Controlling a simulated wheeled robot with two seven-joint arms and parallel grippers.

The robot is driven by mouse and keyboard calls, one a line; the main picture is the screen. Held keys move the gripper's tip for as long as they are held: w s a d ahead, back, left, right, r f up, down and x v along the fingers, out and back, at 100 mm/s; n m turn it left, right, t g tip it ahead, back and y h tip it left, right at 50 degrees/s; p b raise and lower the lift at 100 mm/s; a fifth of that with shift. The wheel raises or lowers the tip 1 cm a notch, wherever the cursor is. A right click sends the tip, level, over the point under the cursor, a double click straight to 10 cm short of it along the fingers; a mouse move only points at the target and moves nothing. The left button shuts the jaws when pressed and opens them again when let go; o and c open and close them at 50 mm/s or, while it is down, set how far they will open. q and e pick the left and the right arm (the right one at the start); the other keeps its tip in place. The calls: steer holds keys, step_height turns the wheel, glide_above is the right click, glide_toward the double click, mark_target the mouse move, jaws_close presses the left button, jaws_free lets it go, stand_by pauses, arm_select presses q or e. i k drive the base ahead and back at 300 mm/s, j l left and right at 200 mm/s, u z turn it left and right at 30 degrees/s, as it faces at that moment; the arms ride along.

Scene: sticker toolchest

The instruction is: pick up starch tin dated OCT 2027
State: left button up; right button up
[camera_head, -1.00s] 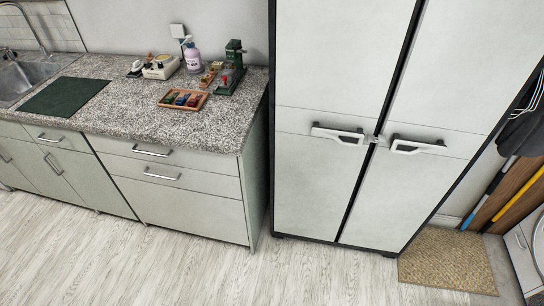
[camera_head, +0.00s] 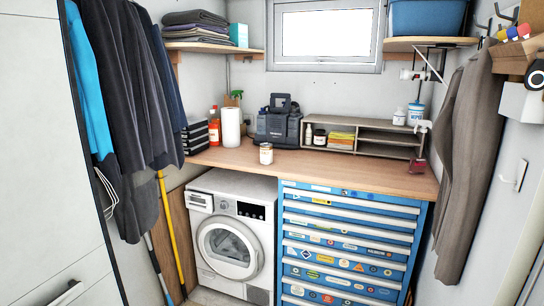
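No date label can be read at this distance, so I cannot tell which container is the starch tin dated OCT 2027. A small white tin or jar (camera_head: 266,153) with a brownish band stands upright near the front edge of the wooden worktop (camera_head: 228,158). A white tub (camera_head: 399,117) and a blue-and-white tub (camera_head: 416,113) stand on top of the grey cubby shelf at the right. Small bottles (camera_head: 309,134) stand in that shelf's left compartment. Neither gripper is in view.
A blue drawer chest (camera_head: 345,238) covered in stickers and a white washing machine (camera_head: 232,245) stand under the worktop. A dark toolbox (camera_head: 279,125), paper roll (camera_head: 231,128) and orange bottle (camera_head: 214,127) stand at the back. Hanging coats (camera_head: 128,100) flank the left; a coat (camera_head: 467,160) hangs right.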

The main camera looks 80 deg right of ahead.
mark_target(266, 148)
steer(key=z, duration=2.55)
steer(key=i+j+u, duration=0.3)
steer(key=i+j, duration=0.45)
